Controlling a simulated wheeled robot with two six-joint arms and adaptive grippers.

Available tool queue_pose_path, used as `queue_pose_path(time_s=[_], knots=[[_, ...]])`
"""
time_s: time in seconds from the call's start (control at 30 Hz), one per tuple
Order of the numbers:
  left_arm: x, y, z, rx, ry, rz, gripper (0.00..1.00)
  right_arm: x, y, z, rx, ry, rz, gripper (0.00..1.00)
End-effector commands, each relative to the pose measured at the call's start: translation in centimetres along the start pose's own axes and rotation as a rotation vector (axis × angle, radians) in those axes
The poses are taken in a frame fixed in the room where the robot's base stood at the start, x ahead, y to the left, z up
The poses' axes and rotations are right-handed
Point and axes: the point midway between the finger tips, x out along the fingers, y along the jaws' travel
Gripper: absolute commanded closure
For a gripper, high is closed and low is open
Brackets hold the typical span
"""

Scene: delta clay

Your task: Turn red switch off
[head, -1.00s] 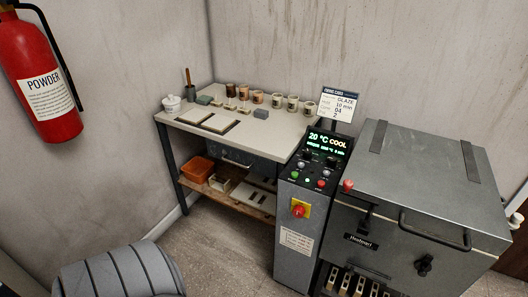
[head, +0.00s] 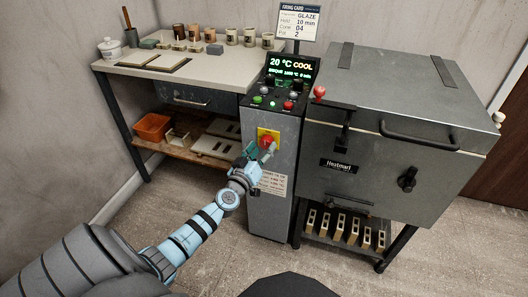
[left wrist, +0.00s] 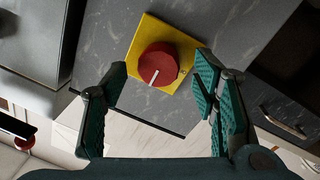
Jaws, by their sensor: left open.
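The red switch (head: 266,141) is a round knob on a yellow plate (head: 262,133), on the front of the grey control cabinet (head: 268,215). In the left wrist view the red knob (left wrist: 157,65) has a white line that points toward the lower left, on its yellow plate (left wrist: 184,50). My left gripper (head: 262,154) is just in front of the switch and partly covers its lower side. In the left wrist view my left gripper (left wrist: 160,95) is open, its teal fingers on either side of the knob and apart from it. My right gripper is not in view.
The kiln (head: 380,160) stands right of the cabinet. Above the switch are a lit display (head: 291,67), reading 20 °C COOL, and small coloured buttons (head: 258,99). A worktable (head: 215,70) with pots stands left. Open floor (head: 190,200) lies in front.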

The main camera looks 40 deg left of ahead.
Motion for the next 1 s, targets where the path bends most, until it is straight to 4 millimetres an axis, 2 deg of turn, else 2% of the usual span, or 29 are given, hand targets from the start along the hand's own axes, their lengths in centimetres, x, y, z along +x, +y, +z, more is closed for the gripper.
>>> queue_pose_path(time_s=[0.13,0.4,0.47,0.7,1.0], knots=[[1.6,-0.1,0.1,-0.001,0.0,0.0,0.46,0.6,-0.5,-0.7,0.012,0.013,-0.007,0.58],[1.9,0.0,0.1,0.0,-0.002,0.0,0.46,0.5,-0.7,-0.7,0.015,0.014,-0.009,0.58],[1.8,0.0,0.1,0.0,-0.002,0.0,0.54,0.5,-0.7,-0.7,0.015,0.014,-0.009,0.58],[1.8,0.0,0.1,0.0,-0.002,0.0,0.93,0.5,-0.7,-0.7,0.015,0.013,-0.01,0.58],[1.8,0.0,0.1,-0.022,0.0,0.001,0.94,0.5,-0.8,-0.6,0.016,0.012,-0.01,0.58]])
